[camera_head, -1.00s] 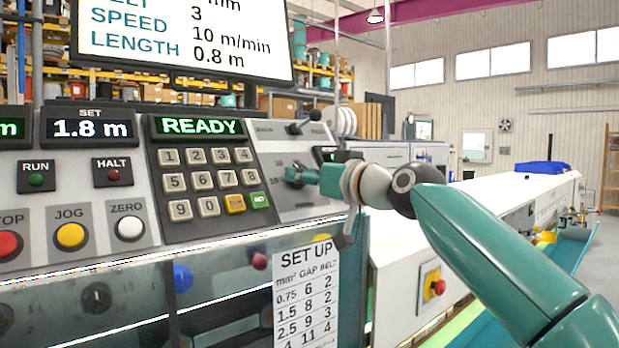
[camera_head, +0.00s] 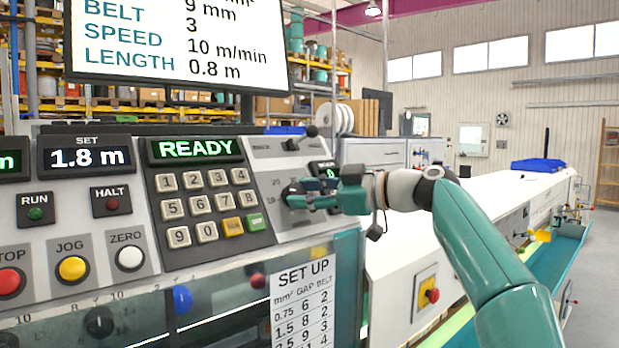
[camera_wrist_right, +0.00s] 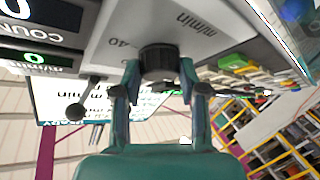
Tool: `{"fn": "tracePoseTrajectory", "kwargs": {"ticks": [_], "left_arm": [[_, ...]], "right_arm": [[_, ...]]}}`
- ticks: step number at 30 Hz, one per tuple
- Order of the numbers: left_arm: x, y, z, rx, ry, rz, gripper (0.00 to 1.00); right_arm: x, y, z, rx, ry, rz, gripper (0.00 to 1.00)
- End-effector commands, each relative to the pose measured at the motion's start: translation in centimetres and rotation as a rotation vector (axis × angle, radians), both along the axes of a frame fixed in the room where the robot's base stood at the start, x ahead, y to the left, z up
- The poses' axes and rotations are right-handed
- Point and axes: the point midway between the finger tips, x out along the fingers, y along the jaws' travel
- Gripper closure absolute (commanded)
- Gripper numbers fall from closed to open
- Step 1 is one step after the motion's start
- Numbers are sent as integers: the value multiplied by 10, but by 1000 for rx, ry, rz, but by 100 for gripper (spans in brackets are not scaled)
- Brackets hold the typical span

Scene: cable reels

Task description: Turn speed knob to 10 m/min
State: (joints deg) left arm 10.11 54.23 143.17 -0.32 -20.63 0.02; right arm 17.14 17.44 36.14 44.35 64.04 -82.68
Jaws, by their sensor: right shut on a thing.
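The black speed knob (camera_wrist_right: 158,62) sits on a pale grey panel marked "m/min" in the right wrist view. My right gripper (camera_wrist_right: 158,80) has a finger on either side of it and is shut on it. In the head view the right gripper (camera_head: 312,195) reaches the panel right of the keypad, and the knob (camera_head: 291,192) is mostly hidden by its fingers. The scale is partly covered, so the pointer's setting cannot be read. The hanging screen (camera_head: 180,45) lists speed 10 m/min and length 0.8 m. My left gripper is not in view.
A lever (camera_head: 300,138) stands above the knob. The keypad (camera_head: 206,200) is close on the left under a READY display. A set-up chart (camera_head: 300,305) hangs below. A red stop button (camera_head: 432,295) is on the white machine at right.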

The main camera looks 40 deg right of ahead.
Motion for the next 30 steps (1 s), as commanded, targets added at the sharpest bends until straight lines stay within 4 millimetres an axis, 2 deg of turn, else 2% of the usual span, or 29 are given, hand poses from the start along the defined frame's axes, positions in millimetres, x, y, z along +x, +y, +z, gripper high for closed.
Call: {"fn": "tracePoseTrajectory", "kwargs": {"ticks": [1, 3, 10, 29, 30], "left_arm": [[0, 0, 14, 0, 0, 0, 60], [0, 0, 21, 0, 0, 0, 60], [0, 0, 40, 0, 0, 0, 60], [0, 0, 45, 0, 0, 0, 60], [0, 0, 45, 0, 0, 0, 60]], "right_arm": [[2, -1, 5, -29, 5, 20, 93], [1, -2, 5, -70, 1, 48, 93], [2, -2, 3, -168, -7, 115, 93], [2, -2, -1, -214, -10, 148, 93], [2, -2, -1, -213, -10, 148, 54]]}}
